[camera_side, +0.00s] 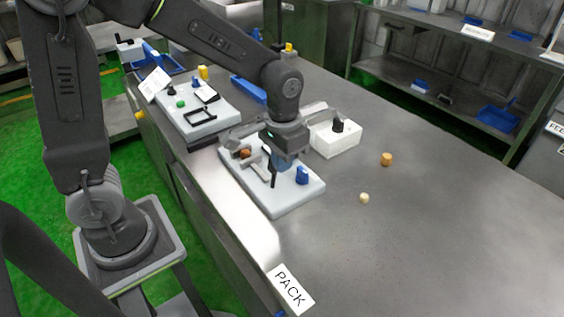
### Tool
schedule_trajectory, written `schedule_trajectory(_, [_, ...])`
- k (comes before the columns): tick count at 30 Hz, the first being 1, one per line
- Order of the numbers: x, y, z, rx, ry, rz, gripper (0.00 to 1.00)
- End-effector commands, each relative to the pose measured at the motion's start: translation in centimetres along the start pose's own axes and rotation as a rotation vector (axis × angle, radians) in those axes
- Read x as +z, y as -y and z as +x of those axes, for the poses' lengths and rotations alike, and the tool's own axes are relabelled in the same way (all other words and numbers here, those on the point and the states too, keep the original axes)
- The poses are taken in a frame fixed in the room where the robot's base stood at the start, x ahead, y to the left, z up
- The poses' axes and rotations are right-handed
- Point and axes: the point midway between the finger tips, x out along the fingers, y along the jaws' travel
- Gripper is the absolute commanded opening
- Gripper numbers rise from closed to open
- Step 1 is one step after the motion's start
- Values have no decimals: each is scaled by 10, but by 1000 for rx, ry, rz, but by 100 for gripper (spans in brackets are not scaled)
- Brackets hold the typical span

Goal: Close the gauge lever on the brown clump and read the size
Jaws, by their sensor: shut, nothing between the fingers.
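A pale gauge board (290,204) lies on the steel bench under my gripper. The brown clump (245,153) is on its left part, beside grey bar-like gauge parts (258,170). A blue upright piece (302,175) stands on the right part of the board. My gripper (273,184) points down over the middle of the board, right of the clump, and is shut with nothing held. My wrist hides part of the board. I cannot make out the lever clearly or whether it touches the clump, and no size reading is legible.
A white box with a black knob (337,139) stands behind the board. An orange-brown piece (386,159) and a cream piece (364,198) lie loose on the right. Another pale board (196,118) with small parts is at the back left. The right bench is mostly clear.

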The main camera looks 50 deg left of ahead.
Motion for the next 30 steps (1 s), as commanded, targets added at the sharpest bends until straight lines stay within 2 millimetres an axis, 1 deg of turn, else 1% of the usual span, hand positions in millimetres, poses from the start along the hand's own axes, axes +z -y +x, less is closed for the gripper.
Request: schedule_trajectory(30, [0, 20, 0, 0, 0, -1, 0])
